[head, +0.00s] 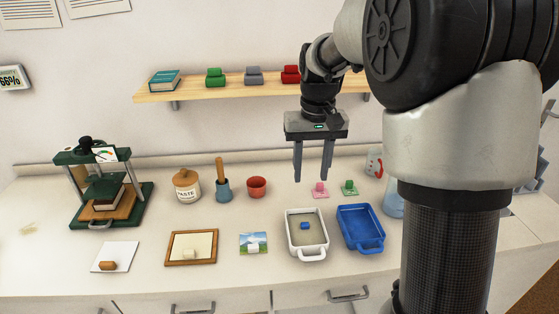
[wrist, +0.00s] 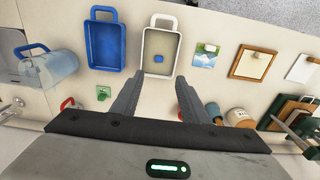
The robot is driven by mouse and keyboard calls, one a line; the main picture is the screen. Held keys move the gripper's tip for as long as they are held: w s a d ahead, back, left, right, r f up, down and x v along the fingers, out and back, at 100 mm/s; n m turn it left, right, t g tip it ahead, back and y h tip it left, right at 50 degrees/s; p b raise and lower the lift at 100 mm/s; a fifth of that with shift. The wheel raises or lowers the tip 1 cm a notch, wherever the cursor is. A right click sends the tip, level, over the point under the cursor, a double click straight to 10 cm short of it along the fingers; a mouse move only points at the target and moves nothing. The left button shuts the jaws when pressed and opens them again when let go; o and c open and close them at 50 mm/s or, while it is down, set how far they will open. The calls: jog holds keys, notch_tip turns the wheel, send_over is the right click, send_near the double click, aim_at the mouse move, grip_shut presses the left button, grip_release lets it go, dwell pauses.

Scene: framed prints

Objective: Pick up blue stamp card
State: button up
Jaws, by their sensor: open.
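A small blue block (head: 304,226), the only blue stamp-like piece I see, lies inside the white tray (head: 291,232). Whether a card lies under it is too small to tell. It also shows in the wrist view (wrist: 158,58), in the tan interior of the white tray (wrist: 146,48). My gripper (head: 311,178) is open and empty, pointing down above the counter, behind and above the white tray. In the wrist view my gripper's fingertips (wrist: 156,78) are spread on either side of the tray's near end, apart from the block.
A blue tray (head: 374,248) stands right of the white tray. Pink (head: 320,190) and green (head: 349,188) stamp cards lie behind them. A landscape picture (head: 246,237) lies to the left. A wooden shelf (head: 205,92) hangs behind my gripper.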

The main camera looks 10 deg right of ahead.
notch_tip(320, 180, down, 3)
jog(key=w, duration=0.2)
jog(key=b, duration=0.2)
send_over(306, 226)
notch_tip(306, 226, down, 12)
jog(key=shift+w+a+r, duration=0.1)
jog(key=shift+w, duration=0.05)
jog(key=shift+f, duration=2.8)
grip_shut()
